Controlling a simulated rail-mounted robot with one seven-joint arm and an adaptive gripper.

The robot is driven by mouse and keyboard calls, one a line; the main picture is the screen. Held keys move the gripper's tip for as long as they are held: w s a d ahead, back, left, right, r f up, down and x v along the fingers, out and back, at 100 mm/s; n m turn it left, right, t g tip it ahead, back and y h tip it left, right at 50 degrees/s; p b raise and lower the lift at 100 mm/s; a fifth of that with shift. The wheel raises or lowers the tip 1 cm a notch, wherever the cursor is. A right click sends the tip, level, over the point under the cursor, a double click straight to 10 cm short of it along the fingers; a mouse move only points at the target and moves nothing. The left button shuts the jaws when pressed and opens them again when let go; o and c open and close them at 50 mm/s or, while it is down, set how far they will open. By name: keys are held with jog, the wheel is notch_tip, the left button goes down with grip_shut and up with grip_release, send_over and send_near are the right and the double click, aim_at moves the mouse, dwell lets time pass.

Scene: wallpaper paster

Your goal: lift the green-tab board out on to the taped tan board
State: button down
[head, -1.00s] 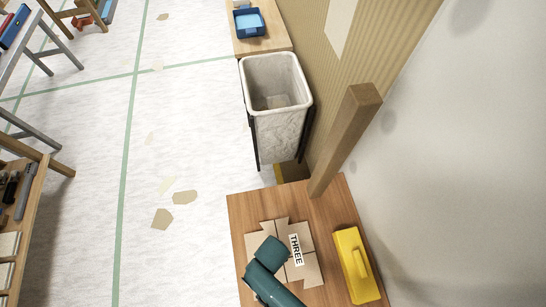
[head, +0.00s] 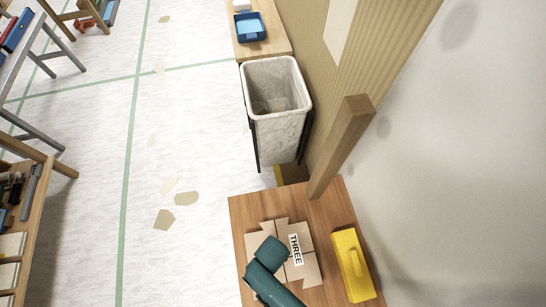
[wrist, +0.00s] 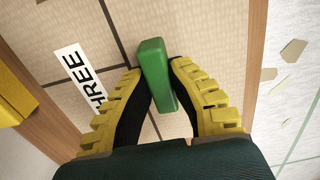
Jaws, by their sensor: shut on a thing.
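In the wrist view my gripper (wrist: 156,72) has its yellow ridged fingers shut on a green tab (wrist: 152,58), one finger on each side of it. The tab stands over tan boards (wrist: 215,45) parted by dark lines. I cannot tell whether the green-tab board is lifted or flat. A white label reading THREE (wrist: 77,72) lies on the tan surface left of the fingers. In the head view the tan boards (head: 309,270) and the label (head: 295,249) lie on a wooden table, and my teal arm hides the gripper and tab.
A yellow block-shaped tool (head: 351,265) lies on the table (head: 245,212) to the right. A wooden post (head: 342,145) rises at the table's back. A lined bin (head: 278,125) stands behind the table. The floor to the left holds tan scraps (head: 186,198).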

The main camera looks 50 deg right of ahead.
jog(key=shift+r+p, duration=2.05)
jog(key=shift+p, duration=0.1)
jog(key=shift+f, duration=0.15)
jog(key=w+a+r+n, duration=0.35)
jog(key=w+r, duration=0.45)
jog(key=w, duration=0.3)
jog(key=w+a+r+n, duration=0.35)
jog(key=w+r, duration=0.45)
jog(key=w, duration=0.3)
jog(key=s+r+p, duration=0.4)
jog(key=r+p, duration=0.8)
jog(key=p, duration=0.1)
jog(key=s+r+n+p, duration=0.1)
jog(key=s+r+p, duration=0.4)
jog(key=r+p, duration=0.7)
jog(key=shift+s+r+p, duration=0.2)
jog(key=shift+s+p, duration=0.05)
jog(key=shift+p, duration=0.85)
